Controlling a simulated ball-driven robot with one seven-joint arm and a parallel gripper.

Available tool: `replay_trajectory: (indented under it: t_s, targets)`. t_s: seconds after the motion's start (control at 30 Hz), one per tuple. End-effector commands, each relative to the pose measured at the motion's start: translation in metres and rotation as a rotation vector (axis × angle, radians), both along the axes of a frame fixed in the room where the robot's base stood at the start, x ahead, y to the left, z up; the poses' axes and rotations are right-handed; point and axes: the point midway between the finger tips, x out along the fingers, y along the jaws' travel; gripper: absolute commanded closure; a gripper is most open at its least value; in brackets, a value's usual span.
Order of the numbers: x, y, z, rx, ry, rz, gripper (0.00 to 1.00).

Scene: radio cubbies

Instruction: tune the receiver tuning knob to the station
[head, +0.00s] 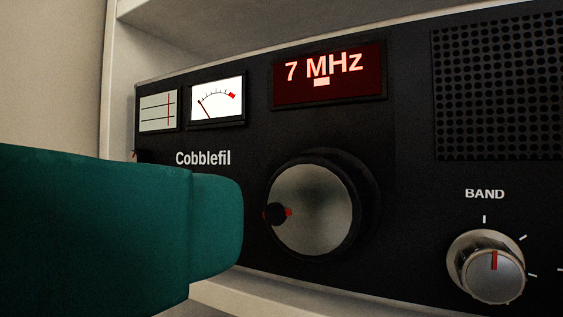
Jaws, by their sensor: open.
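The receiver's large tuning knob (312,210) is a round grey-faced knob with a black rim, in the middle of the black front panel. A small dark round finger grip with red beside it sits at the left of its face. A teal part of my arm reaches in from the left and ends just left of the knob, with a gap showing in the picture. My gripper's fingers do not show. The red display (328,75) reads "7 MHz" with a small lit bar below. The white meter (216,101) has its needle low at the left.
A pale dial window (159,110) has a red vertical line right of its middle. The silver BAND knob (487,268) is at lower right, its red mark near upright. A speaker grille (499,85) is above it. Pale cubby walls surround the receiver closely.

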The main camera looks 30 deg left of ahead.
Motion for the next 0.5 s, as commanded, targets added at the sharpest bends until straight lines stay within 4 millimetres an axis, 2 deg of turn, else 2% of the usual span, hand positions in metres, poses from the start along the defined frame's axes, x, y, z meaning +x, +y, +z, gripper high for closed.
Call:
replay_trajectory:
  t_s: [0.03,0.13,0.17,0.2,0.27,0.5]
  targets:
    - [-0.031,-0.042,0.011,0.043,-0.037,-0.166,0.19]
    - [-0.040,-0.041,0.012,0.041,-0.038,-0.165,0.19]
    - [-0.042,-0.042,0.012,0.042,-0.038,-0.167,0.34]
    - [-0.044,-0.042,0.012,0.043,-0.037,-0.168,0.40]
    - [-0.045,-0.042,0.012,0.042,-0.034,-0.169,0.19]
    - [-0.044,-0.042,0.011,0.042,-0.028,-0.174,0.19]
